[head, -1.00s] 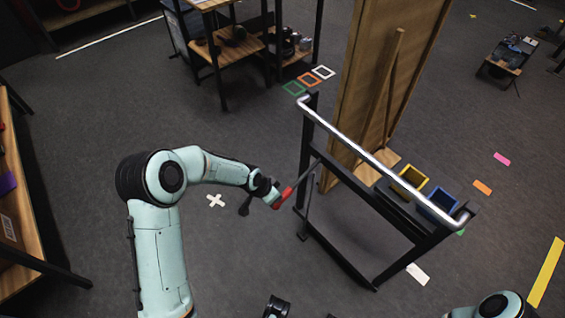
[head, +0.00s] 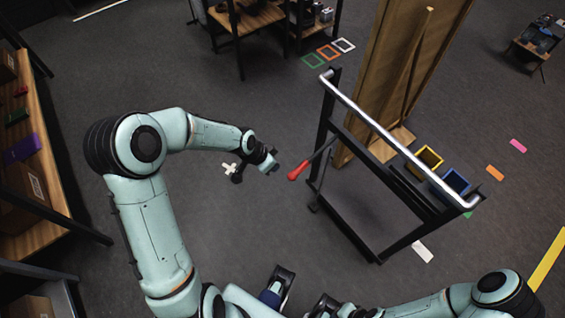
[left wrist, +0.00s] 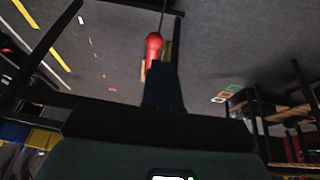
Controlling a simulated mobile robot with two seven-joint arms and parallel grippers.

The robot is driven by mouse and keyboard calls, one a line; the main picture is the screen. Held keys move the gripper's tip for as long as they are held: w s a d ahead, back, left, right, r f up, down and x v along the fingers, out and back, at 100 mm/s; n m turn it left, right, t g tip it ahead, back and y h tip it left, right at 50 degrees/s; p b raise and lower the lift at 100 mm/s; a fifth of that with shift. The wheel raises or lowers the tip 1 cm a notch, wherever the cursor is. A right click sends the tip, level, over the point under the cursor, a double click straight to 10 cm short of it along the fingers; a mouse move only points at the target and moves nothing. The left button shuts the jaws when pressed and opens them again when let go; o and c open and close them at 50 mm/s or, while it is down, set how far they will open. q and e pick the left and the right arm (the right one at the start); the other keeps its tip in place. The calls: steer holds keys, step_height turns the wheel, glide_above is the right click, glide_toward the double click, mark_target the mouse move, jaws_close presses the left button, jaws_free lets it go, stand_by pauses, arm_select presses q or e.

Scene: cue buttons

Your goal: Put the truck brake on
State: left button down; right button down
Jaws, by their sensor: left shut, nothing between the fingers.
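The truck is a black-framed cart with a silver handlebar (head: 400,140). Its brake lever is a thin dark rod ending in a red grip (head: 298,171), which sticks out to the left of the frame and points down-left. My left gripper (head: 273,165) is shut and empty, just left of the red grip with a small gap in the head view. In the left wrist view the red grip (left wrist: 154,46) shows beyond my dark fingers (left wrist: 163,85). My right arm comes in at the lower right; its gripper (head: 325,305) is cut by the bottom edge, and its fingers are unclear.
A yellow bin (head: 428,160) and a blue bin (head: 456,182) sit on the truck. A tall wooden panel (head: 395,80) stands behind it. A shelf (head: 55,195) lines the left edge.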

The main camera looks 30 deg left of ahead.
arm_select(q)
steer(key=shift+s+a+r, duration=0.5)
steer(key=shift+s+r, duration=0.3)
steer(key=shift+s, duration=0.1)
arm_select(e)
steer(key=shift+r, duration=0.35)
